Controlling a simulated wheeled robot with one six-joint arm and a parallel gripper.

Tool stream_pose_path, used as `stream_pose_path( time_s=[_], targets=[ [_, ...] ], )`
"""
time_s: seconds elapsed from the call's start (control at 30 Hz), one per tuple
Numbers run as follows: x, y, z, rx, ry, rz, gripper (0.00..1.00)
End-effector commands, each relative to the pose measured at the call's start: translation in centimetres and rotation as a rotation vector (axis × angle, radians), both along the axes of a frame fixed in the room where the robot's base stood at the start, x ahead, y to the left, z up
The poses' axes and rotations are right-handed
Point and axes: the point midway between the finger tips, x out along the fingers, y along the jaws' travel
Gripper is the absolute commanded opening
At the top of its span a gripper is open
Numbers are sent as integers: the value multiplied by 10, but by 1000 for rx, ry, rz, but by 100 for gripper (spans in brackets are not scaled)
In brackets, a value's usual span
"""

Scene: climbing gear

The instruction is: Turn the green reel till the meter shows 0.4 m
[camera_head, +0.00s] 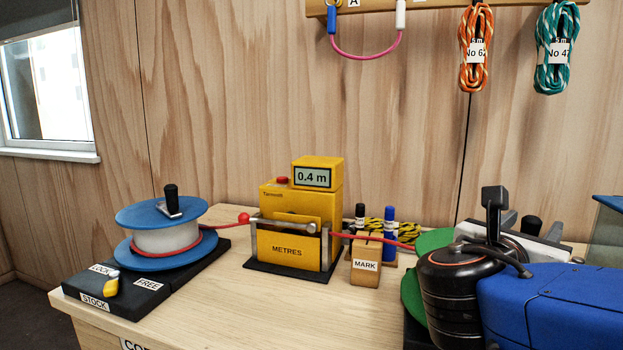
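The yellow meter (289,225) stands mid-table, and its display (313,177) reads 0.4 m. The green reel (433,240) is at the right; only green edges show, the rest hidden behind my arm. The red rope (381,241) runs from the blue reel (160,215) through the meter to the green reel. A red bead (243,219) sits on the rope just left of the meter. My gripper (497,225) is over the green reel, partly hidden by my own wrist. I cannot tell whether its fingers are closed on the crank handle.
A black stock base (150,284) with LOCK and FREE labels and a yellow-tipped lever (108,282) holds the blue reel. A wooden MARK block (367,260) and marker pens (389,224) stand between meter and green reel. Rope coils (475,48) hang above. The front table middle is clear.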

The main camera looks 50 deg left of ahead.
Motion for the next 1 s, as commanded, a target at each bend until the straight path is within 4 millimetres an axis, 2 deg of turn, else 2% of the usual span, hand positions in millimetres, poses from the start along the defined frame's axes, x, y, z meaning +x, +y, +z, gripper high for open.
stream_pose_path(
  time_s=[0.27, 1.0],
  targets=[
    [-11, 1, 1, 1, 0, 2, 43],
    [-119, 3, 0, 0, 0, 4, 43]
  ],
)
